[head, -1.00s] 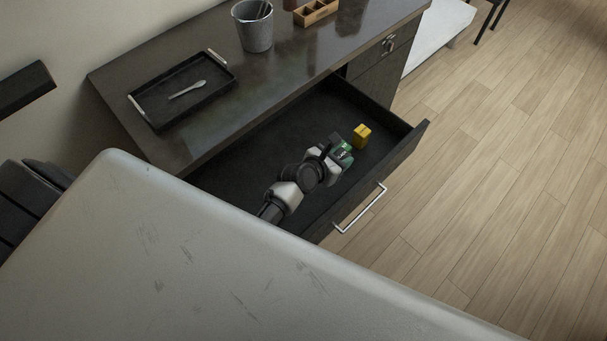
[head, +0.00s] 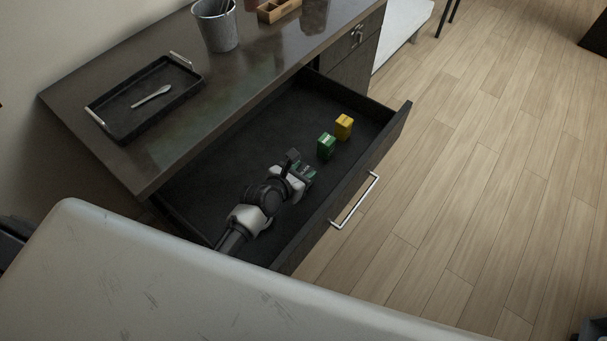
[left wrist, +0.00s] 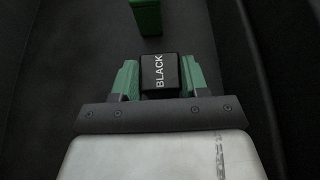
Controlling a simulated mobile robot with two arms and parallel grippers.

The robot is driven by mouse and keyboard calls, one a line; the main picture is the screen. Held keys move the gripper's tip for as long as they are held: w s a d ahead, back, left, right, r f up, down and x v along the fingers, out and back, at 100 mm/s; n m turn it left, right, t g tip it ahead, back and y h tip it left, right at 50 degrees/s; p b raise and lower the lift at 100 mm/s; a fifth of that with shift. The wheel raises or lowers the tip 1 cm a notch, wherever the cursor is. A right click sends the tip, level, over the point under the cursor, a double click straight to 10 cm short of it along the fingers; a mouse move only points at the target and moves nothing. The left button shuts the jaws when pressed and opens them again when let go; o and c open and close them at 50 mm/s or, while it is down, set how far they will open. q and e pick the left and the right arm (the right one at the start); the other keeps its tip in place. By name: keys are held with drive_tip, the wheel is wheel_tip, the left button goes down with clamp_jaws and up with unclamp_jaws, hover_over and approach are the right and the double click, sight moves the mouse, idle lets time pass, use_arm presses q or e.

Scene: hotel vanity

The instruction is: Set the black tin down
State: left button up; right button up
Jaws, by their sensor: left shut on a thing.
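My left gripper (head: 304,172) is inside the open drawer (head: 225,180), over its near part. In the left wrist view its green fingers (left wrist: 160,82) are shut on the black tin (left wrist: 160,72), one on each side. The tin's top shows the word BLACK in white. I cannot tell whether the tin touches the drawer floor. A green tin (head: 326,146) stands in the drawer ahead of the gripper, apart from it; it also shows in the left wrist view (left wrist: 146,16). A yellow tin (head: 344,127) stands just beyond the green one. My right gripper is not in view.
The dark vanity top (head: 215,95) holds a black tray (head: 118,128) with a spoon (head: 151,97), a grey bucket (head: 219,32) and a wooden box (head: 278,10). The drawer front (head: 385,145) bounds the drawer on the right. Its back-left floor is clear.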

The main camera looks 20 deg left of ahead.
use_arm(q)
drive_tip(key=shift+r, duration=0.1)
drive_tip(key=shift+s, duration=0.1)
drive_tip(key=o, duration=0.9)
drive_tip(key=shift+o, duration=0.2)
drive_tip(key=v, duration=1.2)
drive_tip(key=shift+p, duration=0.3)
